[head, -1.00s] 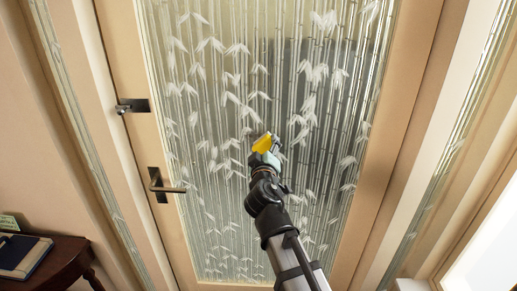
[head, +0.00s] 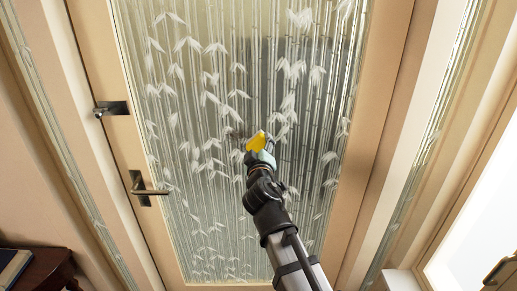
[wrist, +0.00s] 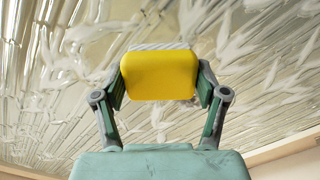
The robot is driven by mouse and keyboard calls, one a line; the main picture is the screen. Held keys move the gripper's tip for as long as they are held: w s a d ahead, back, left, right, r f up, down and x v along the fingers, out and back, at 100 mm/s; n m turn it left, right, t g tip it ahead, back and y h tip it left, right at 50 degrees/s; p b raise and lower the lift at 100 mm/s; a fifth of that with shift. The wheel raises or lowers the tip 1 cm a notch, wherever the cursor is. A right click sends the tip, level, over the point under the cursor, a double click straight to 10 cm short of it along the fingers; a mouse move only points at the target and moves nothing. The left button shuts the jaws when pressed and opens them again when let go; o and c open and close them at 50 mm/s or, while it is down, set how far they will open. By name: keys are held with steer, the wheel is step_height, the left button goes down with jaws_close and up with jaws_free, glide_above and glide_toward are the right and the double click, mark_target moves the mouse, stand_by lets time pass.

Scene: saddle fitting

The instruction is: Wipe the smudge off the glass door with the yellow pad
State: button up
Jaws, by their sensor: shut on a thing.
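The glass door (head: 190,100) has a wooden frame and a pane etched with bamboo stems and leaves. My gripper (head: 262,152) is in front of the pane, near its middle. It is shut on the yellow pad (head: 256,141), which shows between both fingers in the wrist view (wrist: 160,75). The pad's far edge faces the glass; I cannot tell whether it touches. A faint dark patch (head: 236,132) shows on the glass just left of the pad and may be the smudge. The pad and gripper may hide part of it.
A lever handle (head: 148,189) and a lock (head: 112,108) stick out from the door's left stile. A dark wooden table (head: 48,270) with a book (head: 12,266) stands at lower left. A bright opening (head: 480,230) is at right. The pane around my gripper is clear.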

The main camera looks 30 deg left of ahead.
steer(key=shift+s+a+f+b, duration=0.1)
steer(key=shift+s+a+b, duration=0.7)
steer(key=shift+a+b, duration=0.6)
steer(key=shift+s+a+b, duration=0.8)
steer(key=shift+a+b, duration=0.5)
steer(key=shift+a, duration=0.15)
steer(key=shift+s+a+f+b, duration=0.1)
steer(key=shift+s+a+b, duration=0.7)
steer(key=shift+a+b, duration=0.6)
steer(key=shift+s+a+r, duration=0.25)
steer(key=shift+s+a, duration=0.1)
steer(key=shift+a, duration=0.15)
steer(key=shift+w+d+r, duration=0.1)
steer(key=shift+w+r, duration=0.05)
steer(key=shift+r, duration=0.2)
steer(key=shift+w+d+p, duration=0.45)
steer(key=shift+w+d, duration=0.35)
steer(key=shift+d, duration=0.65)
steer(key=shift+w+d+p, duration=0.5)
steer(key=shift+w+d, duration=0.35)
steer(key=shift+d, duration=0.65)
steer(key=shift+w+d+p, duration=0.45)
steer(key=shift+w+d, duration=0.35)
steer(key=shift+d, duration=0.65)
steer(key=shift+w+d, duration=0.25)
steer(key=shift+d, duration=0.1)
steer(key=shift+f, duration=0.1)
steer(key=shift+a, duration=0.1)
